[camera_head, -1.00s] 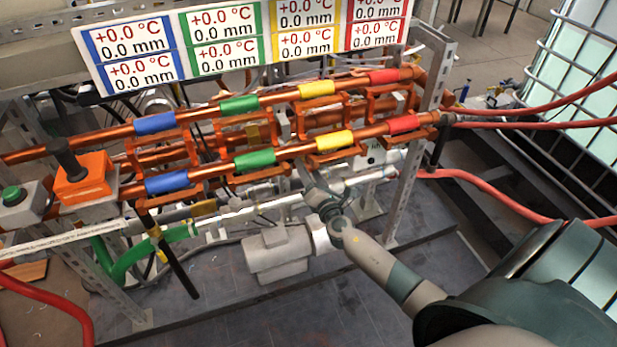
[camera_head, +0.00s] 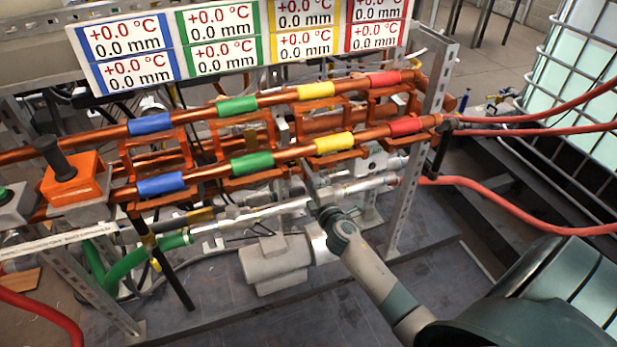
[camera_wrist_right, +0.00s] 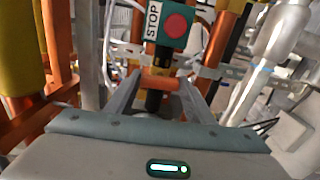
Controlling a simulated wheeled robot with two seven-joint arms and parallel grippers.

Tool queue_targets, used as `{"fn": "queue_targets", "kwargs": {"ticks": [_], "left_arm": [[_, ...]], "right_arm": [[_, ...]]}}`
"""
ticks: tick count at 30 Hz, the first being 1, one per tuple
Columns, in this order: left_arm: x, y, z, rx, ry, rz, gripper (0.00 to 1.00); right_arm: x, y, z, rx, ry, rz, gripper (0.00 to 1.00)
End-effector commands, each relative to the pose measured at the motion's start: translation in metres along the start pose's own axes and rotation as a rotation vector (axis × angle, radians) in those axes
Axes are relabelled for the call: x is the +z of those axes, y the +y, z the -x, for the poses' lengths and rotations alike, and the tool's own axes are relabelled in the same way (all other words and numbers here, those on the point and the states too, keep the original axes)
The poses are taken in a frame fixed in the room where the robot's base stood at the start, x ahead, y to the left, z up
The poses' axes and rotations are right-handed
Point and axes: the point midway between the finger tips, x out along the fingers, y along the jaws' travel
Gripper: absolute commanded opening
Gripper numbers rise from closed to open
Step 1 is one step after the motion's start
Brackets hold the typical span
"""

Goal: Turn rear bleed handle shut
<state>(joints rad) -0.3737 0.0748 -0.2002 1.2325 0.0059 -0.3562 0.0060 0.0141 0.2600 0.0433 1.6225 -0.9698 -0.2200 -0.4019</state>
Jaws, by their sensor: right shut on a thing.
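My right gripper (camera_wrist_right: 160,85) reaches in under the front copper pipe, at the right part of the rig. In the wrist view its two fingers close around an orange-brown piece (camera_wrist_right: 161,83) with a black part below it. I cannot tell for certain whether this piece is the rear bleed handle. In the head view my right arm comes in from the lower right, and its wrist hides the fingertips and what they hold. My left gripper is not in view.
Two copper pipes (camera_head: 212,168) with coloured bands cross above the arm. A grey motor-like housing (camera_head: 274,263) lies just left of my wrist. A metal upright (camera_head: 407,190) stands to the right. A green box with a red STOP button (camera_wrist_right: 178,27) is ahead in the wrist view.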

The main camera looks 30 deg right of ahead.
Motion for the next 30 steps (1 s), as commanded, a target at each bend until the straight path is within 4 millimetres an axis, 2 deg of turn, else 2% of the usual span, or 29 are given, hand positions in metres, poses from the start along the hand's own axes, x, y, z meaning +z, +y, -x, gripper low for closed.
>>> {"fn": "queue_targets", "kwargs": {"ticks": [14, 15, 16, 30], "left_arm": [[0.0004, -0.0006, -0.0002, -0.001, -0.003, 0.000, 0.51], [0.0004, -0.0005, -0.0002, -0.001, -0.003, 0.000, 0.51], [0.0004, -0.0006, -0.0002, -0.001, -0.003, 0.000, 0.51], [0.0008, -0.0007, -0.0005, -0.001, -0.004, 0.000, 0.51]], "right_arm": [[0.0002, -0.0010, 0.0002, -0.002, 0.000, -0.017, 0.26], [0.0002, -0.0010, 0.0002, -0.002, 0.000, -0.017, 0.58], [0.0002, -0.0010, 0.0002, -0.002, 0.000, -0.017, 0.65], [0.0002, -0.0009, 0.0045, -0.001, 0.000, -0.016, 0.67]]}}
